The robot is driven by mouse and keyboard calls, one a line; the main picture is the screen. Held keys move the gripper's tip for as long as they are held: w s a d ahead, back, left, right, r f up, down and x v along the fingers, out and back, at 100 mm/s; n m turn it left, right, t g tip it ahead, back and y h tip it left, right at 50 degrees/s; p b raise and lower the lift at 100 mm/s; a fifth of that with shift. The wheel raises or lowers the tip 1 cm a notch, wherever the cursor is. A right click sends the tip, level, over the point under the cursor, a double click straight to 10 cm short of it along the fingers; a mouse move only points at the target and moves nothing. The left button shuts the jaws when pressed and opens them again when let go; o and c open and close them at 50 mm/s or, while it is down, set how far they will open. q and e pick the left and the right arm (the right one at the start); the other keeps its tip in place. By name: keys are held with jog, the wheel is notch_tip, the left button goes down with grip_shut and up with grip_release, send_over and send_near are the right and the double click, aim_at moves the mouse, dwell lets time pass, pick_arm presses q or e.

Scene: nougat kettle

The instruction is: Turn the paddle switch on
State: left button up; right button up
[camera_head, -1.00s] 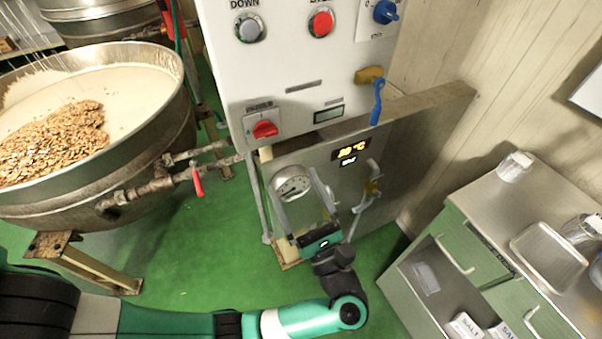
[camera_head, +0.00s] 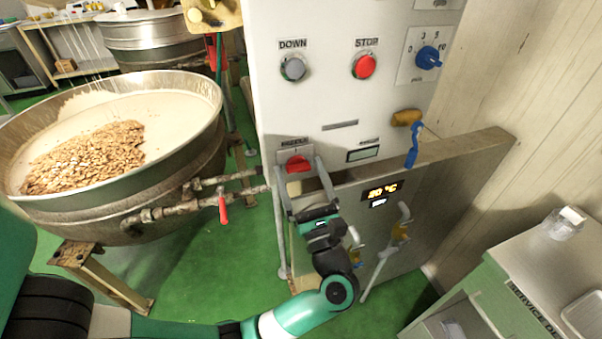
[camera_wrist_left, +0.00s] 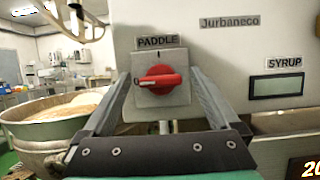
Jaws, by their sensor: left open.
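The paddle switch is a red rotary knob (camera_head: 298,163) on a grey plate, low on the white control panel (camera_head: 330,110). In the left wrist view the red knob (camera_wrist_left: 160,79) sits under a label reading PADDLE, its handle lying nearly horizontal. My left gripper (camera_head: 300,172) is open, its two fingers pointing up at the panel, one on each side of the knob. In the left wrist view the fingers (camera_wrist_left: 162,85) flank the switch plate with clear gaps to the knob; I cannot tell the remaining depth to the panel. My right gripper does not show.
A large kettle (camera_head: 205,125) with pale mix and nuts stands at the left. Its pipe has a red-handled valve (camera_head: 223,205). The panel also carries a DOWN button (camera_head: 293,68), a red STOP button (camera_head: 365,66) and a blue dial (camera_head: 428,57). A steel-topped cabinet (camera_head: 530,255) is at right.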

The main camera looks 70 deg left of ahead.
pick_arm(q)
jog(key=c, duration=1.4)
jog(key=shift+r+m+t+p, duration=0.2)
jog(key=shift+m+t+p, duration=0.4)
jog(key=shift+m+p, duration=0.35)
jog(key=m+t+p, duration=0.1)
jog(key=m+p, duration=0.2)
jog(key=p, duration=0.1)
jog(key=m+t+h+p, duration=0.1)
jog(key=m+t+p, duration=0.1)
jog(key=m+p, duration=0.2)
jog(key=m+t+h+p, duration=0.1)
jog(key=m+p, duration=0.2)
jog(key=p, duration=0.1)
jog(key=shift+s+r+m+t, duration=0.1)
jog(key=shift+r+m+t, duration=0.2)
jog(key=shift+r+m, duration=0.05)
jog(key=m+h+p, duration=0.2)
jog(key=m+p, duration=0.2)
jog(key=p, duration=0.3)
jog(key=m+t+h+p, duration=0.1)
jog(key=m+h+p, duration=0.1)
jog(key=m+p, duration=0.3)
jog(key=shift+f+p, duration=0.1)
jog(key=shift+p, duration=0.9)
jog(key=shift+f+m+p, duration=0.25)
jog(key=shift+m+p, duration=0.25)
jog(key=shift+p, duration=0.25)
jog(key=o, duration=1.4)
